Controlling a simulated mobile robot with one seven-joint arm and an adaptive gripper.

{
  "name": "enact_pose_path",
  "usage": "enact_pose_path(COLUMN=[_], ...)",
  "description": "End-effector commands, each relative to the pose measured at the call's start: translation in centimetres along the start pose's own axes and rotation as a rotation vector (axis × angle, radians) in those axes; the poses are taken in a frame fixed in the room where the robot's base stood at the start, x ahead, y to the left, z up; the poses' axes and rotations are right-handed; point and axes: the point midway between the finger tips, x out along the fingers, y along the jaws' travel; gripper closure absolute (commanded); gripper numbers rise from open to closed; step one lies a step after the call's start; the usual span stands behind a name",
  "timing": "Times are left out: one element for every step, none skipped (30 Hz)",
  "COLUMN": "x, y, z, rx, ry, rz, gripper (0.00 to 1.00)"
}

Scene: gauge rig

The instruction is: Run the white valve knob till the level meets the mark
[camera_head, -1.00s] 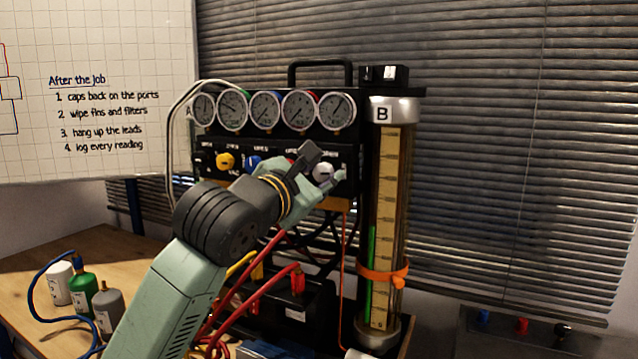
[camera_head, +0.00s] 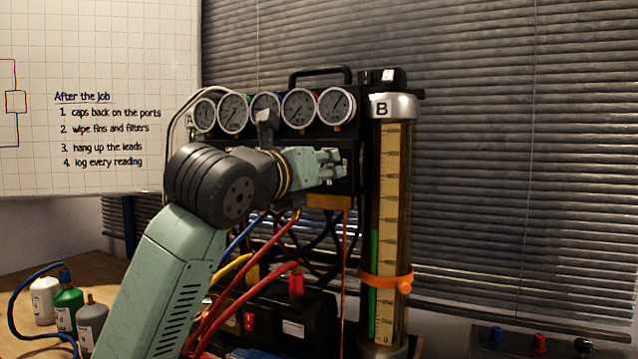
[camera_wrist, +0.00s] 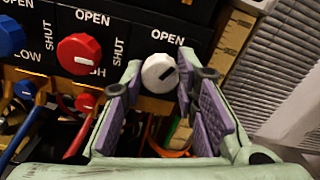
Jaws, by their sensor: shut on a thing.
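The white valve knob (camera_wrist: 158,73) shows in the wrist view on the black panel under an OPEN label, its dark pointer mark leaning to the upper right. My gripper (camera_wrist: 168,76) is shut on it, with one purple-padded finger on each side. In the head view my gripper (camera_head: 332,166) is at the right end of the panel and hides the knob. The tall gauge tube B (camera_head: 394,205) stands just right of it. A green strip (camera_head: 373,260) runs up its left side, its top above the orange band (camera_head: 385,281) around the tube.
A red knob (camera_wrist: 79,54) and a blue knob (camera_wrist: 10,36) sit left of the white one. Round dials (camera_head: 300,108) line the panel above my gripper. Red hoses (camera_head: 235,275) hang below my arm. Small bottles (camera_head: 68,305) stand on the table at left.

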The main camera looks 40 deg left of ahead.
Motion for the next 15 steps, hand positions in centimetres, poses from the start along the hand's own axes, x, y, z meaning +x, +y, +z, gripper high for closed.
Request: enact_pose_path(x=[0.04,0.03,0.03,0.02,0.0,-0.01,-0.01,0.0,0.01,0.02,0.02,0.02,0.02,0.02,0.03], y=[-0.04,-0.04,-0.02,-0.01,-0.03,-0.05,-0.04,-0.03,-0.01,0.0,-0.02,-0.06,-0.08,-0.08,-0.08], z=[-0.39,-0.39,-0.36,-0.34,-0.32,-0.3,-0.3,-0.3,-0.3,-0.3,-0.29,-0.27,-0.26,-0.25,-0.23], rx=[-0.042,-0.07,-0.107,-0.134,-0.16,-0.194,-0.22,-0.245,-0.277,-0.299,-0.32,-0.346,-0.365,-0.383,-0.406], ry=[0.001,0.001,0.0,0.0,0.0,0.0,0.0,0.001,0.001,0.001,0.002,0.002,0.002,0.002,0.002], rz=[-0.002,-0.003,-0.002,-0.002,-0.002,-0.002,-0.002,-0.002,-0.001,-0.001,-0.001,-0.002,-0.002,-0.002,-0.002], gripper=[1.0,1.0,1.0,1.0,1.0,1.0,1.0,1.0,1.0,1.0,1.0,1.0,1.0,1.0,1.0])
